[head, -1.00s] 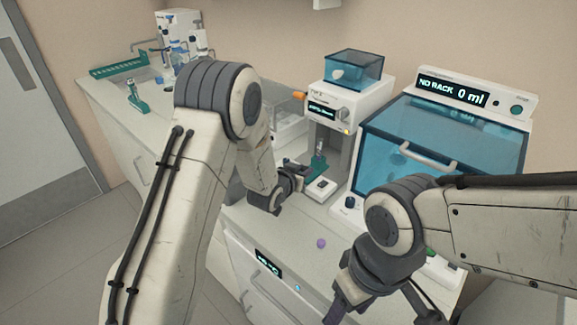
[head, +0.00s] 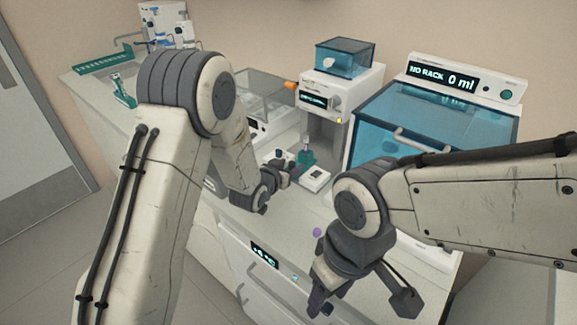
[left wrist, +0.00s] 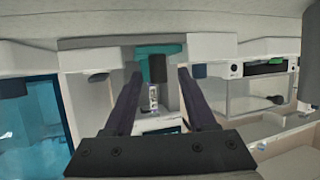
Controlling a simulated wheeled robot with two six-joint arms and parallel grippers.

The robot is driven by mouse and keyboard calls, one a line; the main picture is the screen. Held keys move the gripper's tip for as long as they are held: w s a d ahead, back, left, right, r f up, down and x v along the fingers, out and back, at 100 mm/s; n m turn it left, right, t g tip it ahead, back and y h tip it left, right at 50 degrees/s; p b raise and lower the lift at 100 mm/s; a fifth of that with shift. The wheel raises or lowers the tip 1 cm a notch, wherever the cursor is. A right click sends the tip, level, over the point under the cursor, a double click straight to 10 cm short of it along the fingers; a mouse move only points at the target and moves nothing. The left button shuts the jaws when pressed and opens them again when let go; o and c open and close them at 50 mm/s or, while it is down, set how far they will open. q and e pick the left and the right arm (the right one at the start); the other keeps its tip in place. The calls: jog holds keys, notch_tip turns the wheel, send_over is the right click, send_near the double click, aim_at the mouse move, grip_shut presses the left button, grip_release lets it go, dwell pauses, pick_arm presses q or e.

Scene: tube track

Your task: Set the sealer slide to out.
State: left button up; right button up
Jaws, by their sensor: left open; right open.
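The sealer (head: 341,82) is a white unit with a lit display and a blue-tinted box on top. At its base, a teal holder (head: 307,158) carries a small upright tube (head: 305,142), beside a white block (head: 315,178) with a dark top. I cannot tell the slide's position. My left gripper (head: 292,169) is open, low in front of the teal holder and just left of it. In the left wrist view, the teal part (left wrist: 158,50) and the labelled tube (left wrist: 153,97) show between the spread fingers, apart from them. My right gripper (head: 318,302) is open, near the counter's front edge.
A large blue-windowed cabinet (head: 400,155) reading "NO RACK 0 ml" stands to the right. A clear-lidded box (head: 255,92) stands left of the sealer. A small purple ball (head: 317,232) lies on the counter (head: 290,222). A teal rack (head: 103,62) is at the far left.

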pick_arm(q)
jog(key=b+v, duration=0.1)
jog(key=v, duration=0.9)
jog(key=shift+s+a+r+b, duration=0.1)
jog(key=shift+s+b, duration=0.1)
jog(key=shift+b, duration=0.15)
